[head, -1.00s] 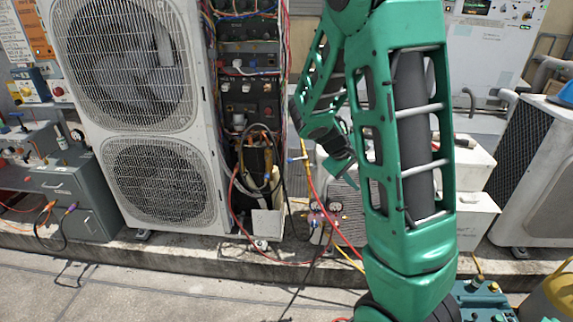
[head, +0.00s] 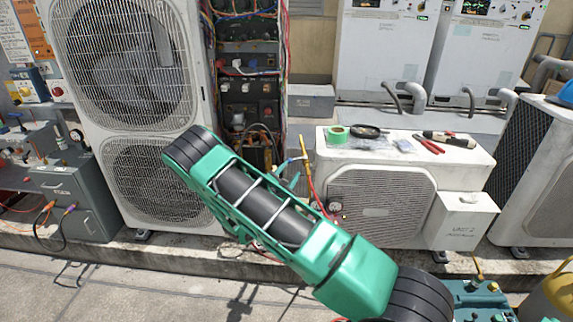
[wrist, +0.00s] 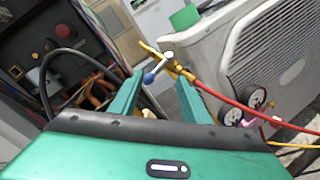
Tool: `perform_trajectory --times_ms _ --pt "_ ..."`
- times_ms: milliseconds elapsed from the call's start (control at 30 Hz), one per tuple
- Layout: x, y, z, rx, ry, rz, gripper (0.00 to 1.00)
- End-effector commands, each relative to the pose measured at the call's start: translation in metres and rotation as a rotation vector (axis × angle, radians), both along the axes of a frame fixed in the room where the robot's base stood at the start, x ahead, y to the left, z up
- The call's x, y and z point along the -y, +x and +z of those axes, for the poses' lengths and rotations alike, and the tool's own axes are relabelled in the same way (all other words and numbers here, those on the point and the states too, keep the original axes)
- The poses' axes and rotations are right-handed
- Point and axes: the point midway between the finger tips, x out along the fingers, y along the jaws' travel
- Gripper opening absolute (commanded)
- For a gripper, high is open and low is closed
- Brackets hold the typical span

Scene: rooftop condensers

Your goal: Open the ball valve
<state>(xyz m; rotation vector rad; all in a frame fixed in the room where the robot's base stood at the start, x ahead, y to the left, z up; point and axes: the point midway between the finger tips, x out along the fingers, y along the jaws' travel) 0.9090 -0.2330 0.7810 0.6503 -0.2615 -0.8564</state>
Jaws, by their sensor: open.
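The ball valve is a brass fitting (wrist: 178,69) on a thin brass pipe, with a red hose leading off to the right in the wrist view. Its short silver lever with a blue tip (wrist: 149,78) lies across the pipe. In the head view the brass pipe (head: 304,152) stands upright beside the open electrical cabinet, with the lever pointing left. My gripper (wrist: 158,78) is open, its green fingers on either side of the blue tip; I cannot tell whether they touch it. In the head view my arm hides most of the gripper.
The tall condenser (head: 125,60) and the wired cabinet (head: 247,90) stand left of the valve. A low white unit (head: 385,205) with tape and tools on top stands right. Pressure gauges (wrist: 258,98) and hoses hang close to my gripper's right.

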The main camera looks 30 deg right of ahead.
Motion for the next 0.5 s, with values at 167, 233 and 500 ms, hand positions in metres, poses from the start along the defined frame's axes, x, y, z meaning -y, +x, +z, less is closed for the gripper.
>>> perform_trajectory --times_ms 167,233,500 --pt "-0.023 0.013 -0.016 -0.045 -0.088 0.087 0.43" --pt "-0.025 0.015 -0.017 -0.051 -0.099 0.099 0.43" --pt "-0.001 0.039 -0.017 -0.049 -0.101 0.097 0.43"
